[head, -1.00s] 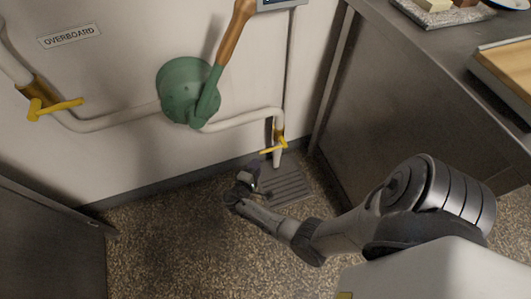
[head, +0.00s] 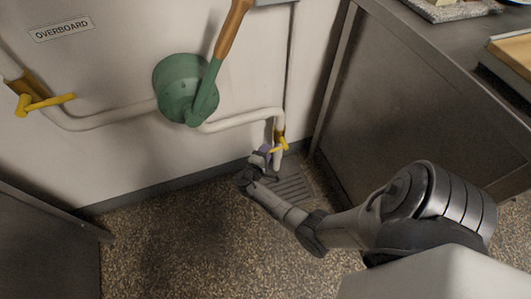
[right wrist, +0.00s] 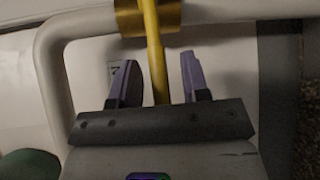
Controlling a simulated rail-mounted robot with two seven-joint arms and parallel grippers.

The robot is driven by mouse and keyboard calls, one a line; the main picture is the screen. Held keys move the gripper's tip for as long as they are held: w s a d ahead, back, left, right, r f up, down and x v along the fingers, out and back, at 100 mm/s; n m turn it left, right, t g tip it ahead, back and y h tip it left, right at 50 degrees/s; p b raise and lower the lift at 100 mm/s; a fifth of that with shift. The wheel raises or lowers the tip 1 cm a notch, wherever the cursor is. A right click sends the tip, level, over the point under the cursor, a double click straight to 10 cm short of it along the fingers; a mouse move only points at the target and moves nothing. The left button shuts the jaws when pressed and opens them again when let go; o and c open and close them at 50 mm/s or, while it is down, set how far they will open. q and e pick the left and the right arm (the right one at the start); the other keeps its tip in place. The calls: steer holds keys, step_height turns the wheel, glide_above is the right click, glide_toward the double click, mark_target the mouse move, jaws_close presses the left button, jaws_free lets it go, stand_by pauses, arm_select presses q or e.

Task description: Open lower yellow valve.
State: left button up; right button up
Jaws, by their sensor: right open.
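The lower yellow valve (head: 279,143) sits on the white pipe's downturned end, low on the wall above the floor drain. In the right wrist view its yellow handle (right wrist: 154,55) runs down between the two purple fingers of my right gripper (right wrist: 160,82), with a gap on either side. The brass valve body (right wrist: 130,16) is just beyond the fingertips. In the head view my right gripper (head: 264,153) is at the valve, open, and partly covers the handle's left end. My left gripper is not in view.
A green hand pump (head: 183,88) with a wooden handle is on the wall. Another yellow valve (head: 42,104) is on the pipe at left, under the OVERBOARD sign (head: 61,28). A metal counter (head: 405,100) stands close on the right. A grated drain (head: 290,188) lies below.

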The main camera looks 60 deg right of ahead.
steer(key=shift+c, duration=0.2)
jaws_close()
